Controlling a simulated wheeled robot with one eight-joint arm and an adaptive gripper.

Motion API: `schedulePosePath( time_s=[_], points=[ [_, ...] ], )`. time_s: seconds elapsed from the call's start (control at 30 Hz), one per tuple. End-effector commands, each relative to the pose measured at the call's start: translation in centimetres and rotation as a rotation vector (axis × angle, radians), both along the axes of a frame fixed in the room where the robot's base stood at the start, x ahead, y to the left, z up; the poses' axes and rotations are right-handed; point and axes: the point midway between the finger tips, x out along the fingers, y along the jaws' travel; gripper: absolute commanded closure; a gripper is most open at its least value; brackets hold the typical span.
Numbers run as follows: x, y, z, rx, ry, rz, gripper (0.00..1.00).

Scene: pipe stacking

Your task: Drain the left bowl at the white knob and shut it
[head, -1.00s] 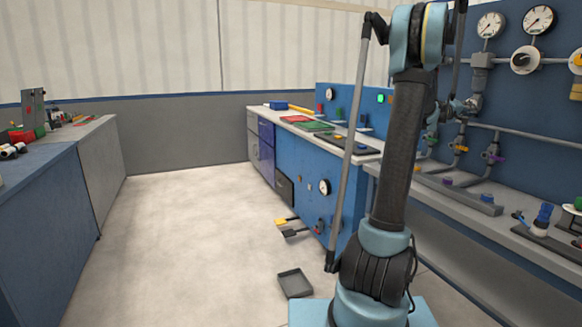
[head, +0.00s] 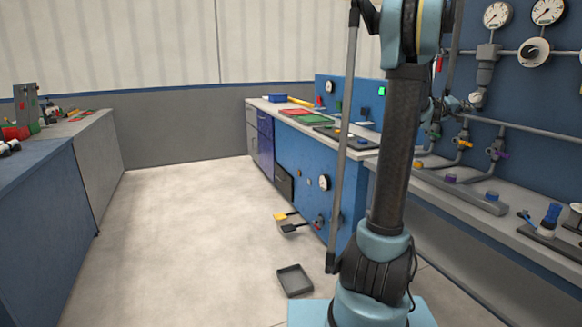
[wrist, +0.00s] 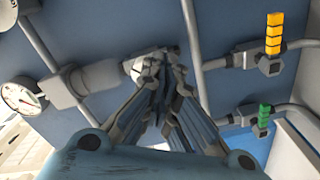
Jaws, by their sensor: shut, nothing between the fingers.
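The left bowl (head: 484,74) hangs under a grey fitting on the pipe of the blue wall panel. A pale white knob (head: 477,97) is at its lower end. In the wrist view the bowl (wrist: 92,76) lies sideways, with the white knob (wrist: 136,68) at its right end, partly hidden by my fingers. My gripper (wrist: 158,62) is shut and empty, its fingertips beside or in front of the knob. I cannot tell whether they touch. In the head view my gripper is small beside the knob and partly hidden behind my arm.
Pipes with a yellow valve handle (wrist: 273,35) and a green valve handle (wrist: 264,115) are close to the gripper. A gauge (wrist: 20,98) is at left. A shelf (head: 430,188) runs below the panel. The floor (head: 190,230) at left is clear; a grey tray (head: 294,280) lies near my base.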

Motion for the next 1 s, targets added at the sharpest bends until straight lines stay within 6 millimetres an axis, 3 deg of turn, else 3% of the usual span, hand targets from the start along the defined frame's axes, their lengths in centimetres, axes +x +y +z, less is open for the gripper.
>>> schedulePosePath(
  time_s=[0.47,1.0],
  points=[
    [-1.1,0.1,2.7,0.0,0.0,-0.001,1.0],
    [1.0,-4.9,2.7,0.0,0.0,-0.001,1.0]
  ],
)
